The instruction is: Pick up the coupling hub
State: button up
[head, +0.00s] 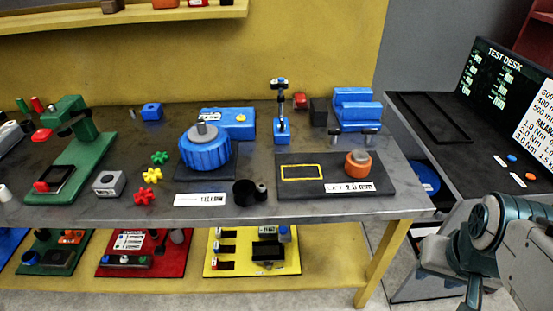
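No part carries a readable name, so I cannot tell for certain which is the coupling hub. A blue ribbed round drum (205,148) stands before a blue housing (240,124) on the bench, with a short grey cylinder (201,129) on its top. A black round part (244,193) with a small dark cylinder beside it sits near the bench's front edge. An orange and brown round part (358,163) stands on a dark plate (315,185). My gripper (468,280) is at the lower right, off the bench and apart from all of these; its finger opening is unclear.
Green, red and yellow star knobs, a grey block with a hole (107,183) and a green press (70,150) stand to the left. A blue vee block (356,109) and a small stand (281,120) are behind. A test desk (470,130) stands right, beyond a gap.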

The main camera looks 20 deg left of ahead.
aim_at(245, 195)
jog(key=u, duration=0.6)
jog(key=i, duration=0.9)
jog(key=u, duration=0.85)
